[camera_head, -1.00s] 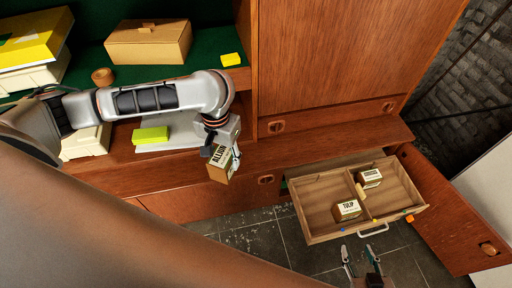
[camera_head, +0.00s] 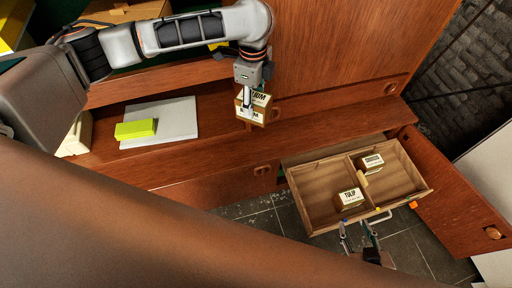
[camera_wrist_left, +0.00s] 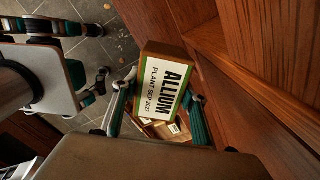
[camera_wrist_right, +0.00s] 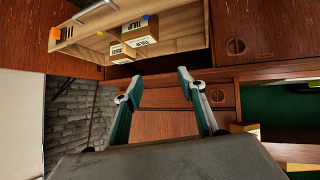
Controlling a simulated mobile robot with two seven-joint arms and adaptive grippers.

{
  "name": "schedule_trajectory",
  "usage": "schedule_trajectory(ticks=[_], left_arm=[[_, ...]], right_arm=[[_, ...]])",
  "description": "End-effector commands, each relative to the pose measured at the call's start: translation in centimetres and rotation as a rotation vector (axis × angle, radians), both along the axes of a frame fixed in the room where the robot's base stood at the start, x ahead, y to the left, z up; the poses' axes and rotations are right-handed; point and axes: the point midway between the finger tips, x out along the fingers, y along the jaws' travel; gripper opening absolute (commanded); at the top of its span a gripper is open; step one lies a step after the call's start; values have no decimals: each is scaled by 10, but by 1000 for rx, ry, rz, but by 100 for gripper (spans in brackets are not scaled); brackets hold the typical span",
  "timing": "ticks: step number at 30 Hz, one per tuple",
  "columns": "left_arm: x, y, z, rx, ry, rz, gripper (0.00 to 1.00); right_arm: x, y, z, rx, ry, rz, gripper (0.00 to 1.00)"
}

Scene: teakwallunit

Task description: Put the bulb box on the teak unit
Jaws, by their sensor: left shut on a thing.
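The bulb box (camera_head: 253,112), a small brown carton labelled ALLIUM, is in my left gripper (camera_head: 249,98). Its label also shows large in the left wrist view (camera_wrist_left: 162,88), with a finger on each side of it. In the head view the box appears in front of the teak unit (camera_head: 330,125), over its ledge; I cannot tell whether it touches the ledge. My right gripper (camera_head: 360,238) is empty and open, low in front of the open drawer; its spread fingers show in the right wrist view (camera_wrist_right: 157,92).
The open drawer (camera_head: 318,212) holds a TULIP box (camera_head: 349,199) and another labelled box (camera_head: 371,163), in separate compartments. A cabinet door (camera_head: 462,200) hangs open at right. A yellow-green block (camera_head: 136,129) lies on a pale pad (camera_head: 175,117) at left. The ledge's right part looks clear.

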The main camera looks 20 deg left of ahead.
Motion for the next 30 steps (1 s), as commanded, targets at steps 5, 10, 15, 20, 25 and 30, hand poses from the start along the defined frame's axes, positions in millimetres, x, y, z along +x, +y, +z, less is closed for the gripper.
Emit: schedule_trajectory(ticks=[5, 10, 15, 20, 25, 30], left_arm=[[6, -3, -5, 1, 1, -82, 15], [4, -3, -44, 1, 9, -88, 15], [3, -3, -88, 1, 12, -86, 15], [3, -4, -123, 1, 9, -86, 15], [5, -4, -141, 0, 3, -85, 15], [6, -3, -146, 1, -1, -85, 15]], right_arm=[[3, 0, -3, -2, -4, 1, 40], [-2, 0, -18, -11, 9, 5, 40], [-8, -3, -34, -26, 25, 7, 40], [-11, -6, -44, -37, 38, 10, 40], [-3, -3, -37, -31, 14, 15, 40], [7, -2, -28, -31, -11, 22, 40]])
